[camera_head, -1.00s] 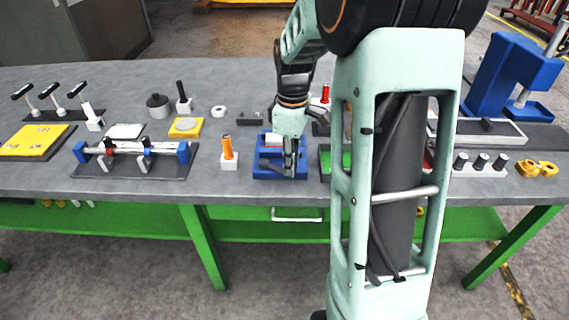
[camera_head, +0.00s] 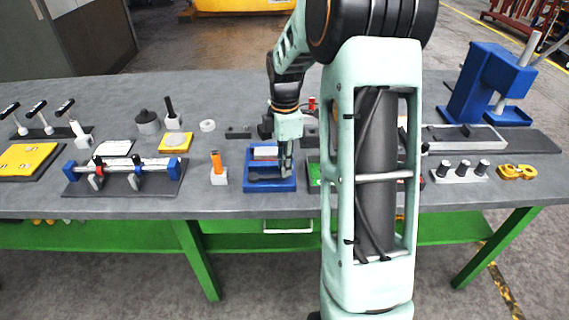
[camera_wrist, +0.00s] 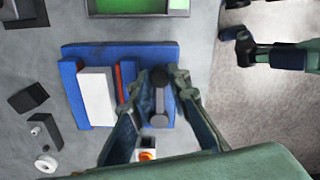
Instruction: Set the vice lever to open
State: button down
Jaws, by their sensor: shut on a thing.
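The vice is a blue block with raised blue walls; its base (camera_head: 270,187) sits near the table's front edge, and it also fills the middle of the wrist view (camera_wrist: 140,50). A light block (camera_wrist: 97,97) lies between its walls, beside a thin red strip. The dark grey lever (camera_wrist: 159,100), round at both ends, runs along one side of the vice; in the head view the lever (camera_head: 266,177) lies across the front. My gripper (camera_wrist: 157,80) is shut on the lever's far end in the wrist view. In the head view my gripper (camera_head: 287,172) is at the lever's right end.
An orange-handled piece in a white stand (camera_head: 218,176) is close left of the vice. A green-floored tray (camera_wrist: 130,5) is close on the right side. Small dark blocks (camera_wrist: 28,97) lie behind the vice. A clamp rail (camera_head: 125,180) stands further left.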

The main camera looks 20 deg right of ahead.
jog(key=shift+w+r, duration=0.1)
jog(key=c, duration=1.8)
grip_release()
notch_tip(320, 180, up, 12)
